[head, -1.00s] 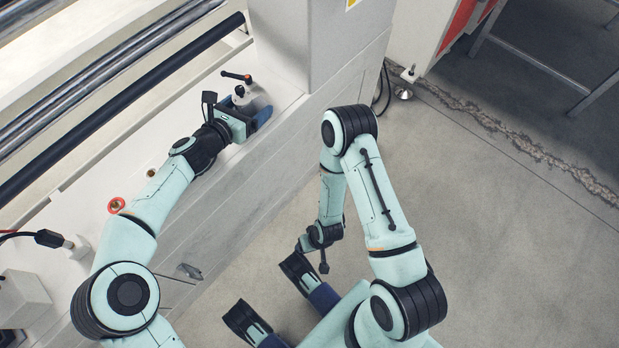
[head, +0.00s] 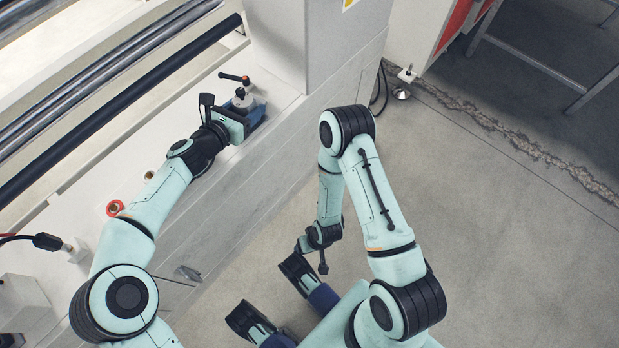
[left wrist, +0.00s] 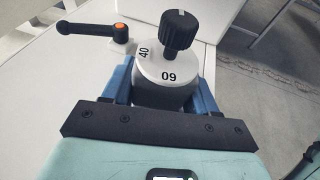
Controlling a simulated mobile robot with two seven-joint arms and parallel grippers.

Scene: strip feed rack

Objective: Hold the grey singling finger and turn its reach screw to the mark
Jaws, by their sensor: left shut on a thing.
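The grey singling finger (left wrist: 167,77) is a round grey body with the dark numbers 40 and 60 on it, standing on the machine ledge; it also shows in the head view (head: 243,100). The reach screw (left wrist: 179,29) is a black ribbed knob on a stem on its top. My left gripper (left wrist: 162,92) is shut on the grey body, with one blue finger on each side below the knob; the gripper also shows in the head view (head: 244,117). My right gripper (head: 308,243) hangs low over the floor, away from the ledge; its fingers cannot be made out.
A black lever (left wrist: 90,30) with an orange cap sits beside the finger. A grey column (head: 310,50) rises just behind it. Long dark rollers (head: 120,105) run along the left. A red-ringed fitting (head: 115,208) is on the ledge.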

